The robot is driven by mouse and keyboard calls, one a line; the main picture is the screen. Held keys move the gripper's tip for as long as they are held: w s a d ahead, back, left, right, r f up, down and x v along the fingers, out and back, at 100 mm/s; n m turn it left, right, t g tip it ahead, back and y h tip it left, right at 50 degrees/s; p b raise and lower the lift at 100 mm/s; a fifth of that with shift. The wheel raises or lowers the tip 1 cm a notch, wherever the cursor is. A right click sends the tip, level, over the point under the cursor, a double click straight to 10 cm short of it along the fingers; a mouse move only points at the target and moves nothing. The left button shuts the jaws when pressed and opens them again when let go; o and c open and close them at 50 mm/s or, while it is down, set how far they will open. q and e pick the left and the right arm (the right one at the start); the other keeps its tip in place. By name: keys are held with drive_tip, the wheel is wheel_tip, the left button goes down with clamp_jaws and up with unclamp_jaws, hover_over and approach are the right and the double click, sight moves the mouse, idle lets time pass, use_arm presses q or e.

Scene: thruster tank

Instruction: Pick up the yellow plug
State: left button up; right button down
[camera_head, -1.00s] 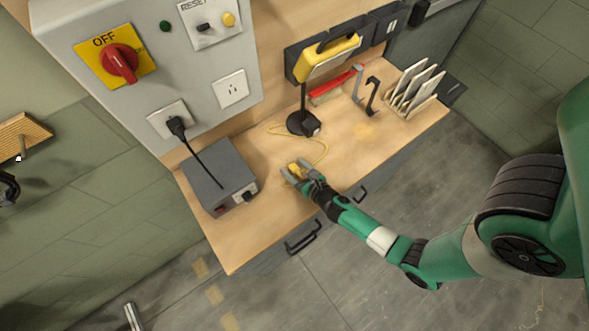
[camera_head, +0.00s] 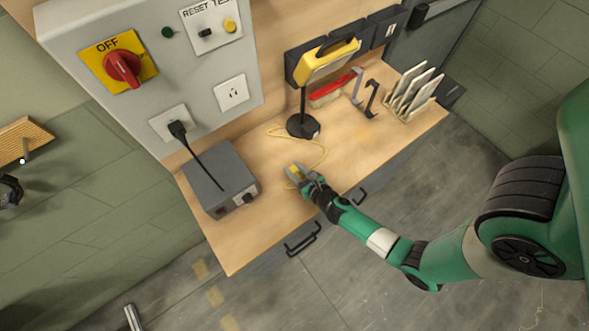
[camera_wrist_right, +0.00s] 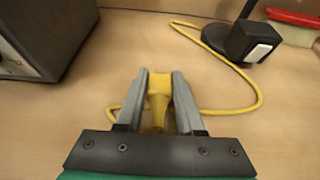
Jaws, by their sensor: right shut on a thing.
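The yellow plug (camera_wrist_right: 158,98) is between the two fingers of my right gripper (camera_wrist_right: 159,85), which is shut on it, in the right wrist view. In the head view the right gripper (camera_head: 298,175) is low over the front part of the wooden bench, and the plug (camera_head: 293,172) shows only partly between its fingers. I cannot tell whether the plug touches the bench. A yellow cord (camera_wrist_right: 245,82) curves over the bench toward the black lamp base (camera_head: 302,126).
A grey box (camera_head: 218,180) stands left of the right gripper, with a black cord up to a wall socket. The lamp with a yellow head (camera_head: 322,62) stands behind. A red-handled brush (camera_head: 335,86) and a rack (camera_head: 408,100) are at right.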

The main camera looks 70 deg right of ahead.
sight(294, 170)
wheel_tip(294, 170, up, 3)
drive_tip(key=shift+r+p, duration=0.1)
drive_tip(key=shift+p, duration=1.05)
drive_tip(key=s+a+r+p, duration=0.1)
drive_tip(key=s+a+r, duration=0.7)
drive_tip(key=a, duration=0.3)
drive_tip(key=shift+s+r+p, duration=0.35)
drive_tip(key=shift+r, duration=0.25)
